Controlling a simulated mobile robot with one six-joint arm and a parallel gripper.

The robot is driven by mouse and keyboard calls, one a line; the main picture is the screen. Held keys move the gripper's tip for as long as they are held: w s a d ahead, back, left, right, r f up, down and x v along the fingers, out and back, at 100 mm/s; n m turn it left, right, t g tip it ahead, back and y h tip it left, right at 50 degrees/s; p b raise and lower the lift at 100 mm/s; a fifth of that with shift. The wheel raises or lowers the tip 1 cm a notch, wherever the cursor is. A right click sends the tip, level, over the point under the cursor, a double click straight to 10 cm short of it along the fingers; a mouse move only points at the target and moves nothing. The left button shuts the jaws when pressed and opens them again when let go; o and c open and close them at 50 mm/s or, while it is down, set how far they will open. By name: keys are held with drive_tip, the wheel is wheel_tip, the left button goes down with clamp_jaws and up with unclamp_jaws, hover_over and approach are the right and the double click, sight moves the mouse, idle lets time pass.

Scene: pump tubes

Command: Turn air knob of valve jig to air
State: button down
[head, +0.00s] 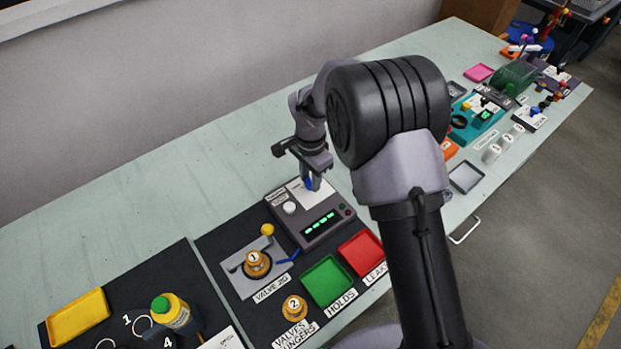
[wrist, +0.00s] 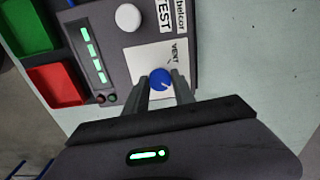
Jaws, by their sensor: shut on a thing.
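My gripper (head: 308,178) reaches down to the grey test box (head: 313,236). In the wrist view its two fingers (wrist: 161,84) are shut on a round blue knob (wrist: 160,79), one on each side. The knob sits on a white panel near the printed word VENT. A small pale mark shows on it, but its exact pointing is hard to tell. In the head view the gripper partly hides the knob. The valve jig (head: 234,270), a grey plate, lies left of the box. It holds a brass valve marked 1 (head: 256,264), a yellow ball knob (head: 267,229) and a blue lever (head: 289,257).
The box has a white round knob (wrist: 128,17) and a green lit display (wrist: 92,54). A green tray (head: 327,281) and a red tray (head: 361,252) stand in front. A brass valve marked 2 (head: 294,307) stands near the jig. The tabletop behind is clear.

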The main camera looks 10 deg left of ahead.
drive_tip(key=shift+m, duration=0.5)
drive_tip(key=c, duration=1)
unclamp_jaws()
drive_tip(key=shift+c, duration=0.2)
wheel_tip(320, 180, up, 17)
drive_tip(key=p, duration=0.6)
drive_tip(key=shift+r, duration=0.2)
